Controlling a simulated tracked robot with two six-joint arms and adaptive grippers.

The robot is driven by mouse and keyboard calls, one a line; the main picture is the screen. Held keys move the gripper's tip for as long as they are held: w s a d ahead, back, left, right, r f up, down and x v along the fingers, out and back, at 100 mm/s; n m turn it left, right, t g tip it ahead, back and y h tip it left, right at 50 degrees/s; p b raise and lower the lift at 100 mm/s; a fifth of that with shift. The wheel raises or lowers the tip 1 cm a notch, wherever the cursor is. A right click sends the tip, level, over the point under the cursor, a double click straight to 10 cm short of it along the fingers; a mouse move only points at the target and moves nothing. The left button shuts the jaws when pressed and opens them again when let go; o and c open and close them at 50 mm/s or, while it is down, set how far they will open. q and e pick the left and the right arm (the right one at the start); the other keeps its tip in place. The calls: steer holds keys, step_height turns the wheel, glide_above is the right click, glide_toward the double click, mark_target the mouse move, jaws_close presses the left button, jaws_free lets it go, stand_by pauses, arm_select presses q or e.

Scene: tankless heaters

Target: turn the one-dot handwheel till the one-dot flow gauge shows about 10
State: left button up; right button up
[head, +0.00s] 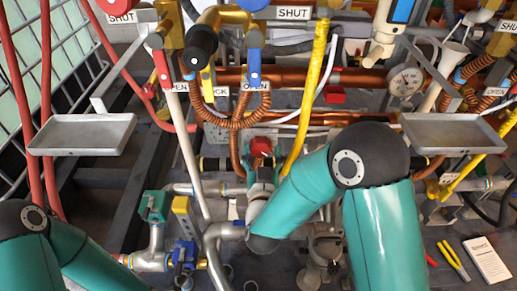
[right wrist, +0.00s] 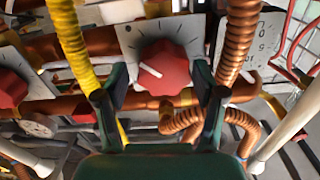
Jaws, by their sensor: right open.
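A red handwheel (head: 261,147) with a white pointer line sits low in the middle of the head view. In the right wrist view the red handwheel (right wrist: 165,68) is on a square grey plate, its white line pointing to the upper left. I cannot read its dot mark for certain. My right gripper (right wrist: 162,92) is open, with one finger on each side of the handwheel and gaps to it. In the head view the right gripper (head: 262,172) is partly hidden by my arm. A numbered white scale (right wrist: 262,45) stands right of the handwheel; its reading is unclear. My left gripper is out of view.
A second red knob (right wrist: 10,88) is at the left edge of the wrist view. A yellow hose (head: 312,95) and coiled copper pipe (head: 235,122) run close by. A round dial (head: 405,80) and two metal trays (head: 82,120) (head: 452,118) flank the pipework.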

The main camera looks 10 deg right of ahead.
steer(key=shift+a, duration=0.1)
steer(key=shift+a, duration=0.1)
steer(key=c, duration=0.8)
steer(key=shift+d, duration=0.2)
steer(key=shift+c, duration=0.3)
steer(key=shift+a+f+m+b, duration=0.15)
steer(key=shift+m+b, duration=0.45)
steer(key=shift+b, duration=0.5)
steer(key=m+b, duration=0.8)
steer(key=b, duration=0.4)
steer(key=shift+f, duration=0.1)
steer(key=shift+m+b, duration=1.3)
steer(key=shift+m, duration=0.1)
steer(key=shift+r, duration=0.2)
